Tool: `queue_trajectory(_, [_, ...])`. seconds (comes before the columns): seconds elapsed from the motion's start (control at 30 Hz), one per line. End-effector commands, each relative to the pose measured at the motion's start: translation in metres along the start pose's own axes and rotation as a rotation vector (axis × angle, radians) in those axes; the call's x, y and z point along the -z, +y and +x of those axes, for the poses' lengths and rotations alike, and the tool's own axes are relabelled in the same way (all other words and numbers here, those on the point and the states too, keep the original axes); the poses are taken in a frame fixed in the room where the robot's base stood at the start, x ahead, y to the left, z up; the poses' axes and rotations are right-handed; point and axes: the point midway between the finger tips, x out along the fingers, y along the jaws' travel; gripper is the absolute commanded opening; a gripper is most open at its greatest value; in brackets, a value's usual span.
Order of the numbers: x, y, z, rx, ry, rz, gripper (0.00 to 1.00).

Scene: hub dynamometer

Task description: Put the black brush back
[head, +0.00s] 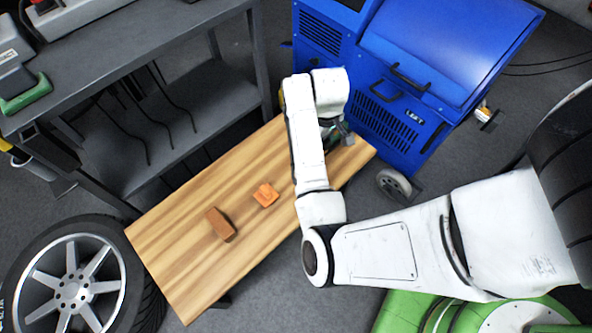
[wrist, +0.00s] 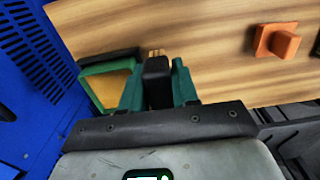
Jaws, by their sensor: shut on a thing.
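My gripper (wrist: 157,88) has teal fingers and is shut on the black brush (wrist: 157,78), which sits upright between them in the wrist view. A small tan tip, like bristles, shows at the brush's far end. In the head view my gripper (head: 332,132) is over the far right end of the wooden bench top (head: 180,245), partly hidden by my arm. I cannot make out the brush clearly there. I cannot tell whether the brush touches the wood.
A green and yellow block (wrist: 108,86) with a dark edge lies just left of my gripper. An orange block (head: 265,195) and a brown block (head: 220,224) lie on the bench. A blue machine (head: 425,75) stands beyond its right end, a grey shelf unit (head: 185,100) behind, a wheel (head: 75,280) at left.

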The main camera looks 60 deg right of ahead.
Motion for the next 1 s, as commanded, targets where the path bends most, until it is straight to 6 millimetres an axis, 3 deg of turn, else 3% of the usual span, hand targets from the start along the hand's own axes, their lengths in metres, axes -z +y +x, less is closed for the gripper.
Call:
queue_trajectory(0.13, [0.012, -0.034, 0.020, 0.003, -0.001, -0.006, 0.05])
queue_trajectory(0.4, [0.022, -0.062, 0.059, 0.001, 0.000, -0.001, 0.05])
queue_trajectory(0.63, [0.025, -0.070, 0.068, 0.001, -0.001, -0.001, 0.05])
queue_trajectory(0.87, [0.026, -0.074, 0.100, 0.001, -0.002, 0.000, 0.05])
queue_trajectory(1.0, [0.027, -0.073, 0.103, 0.000, 0.001, 0.000, 0.05])
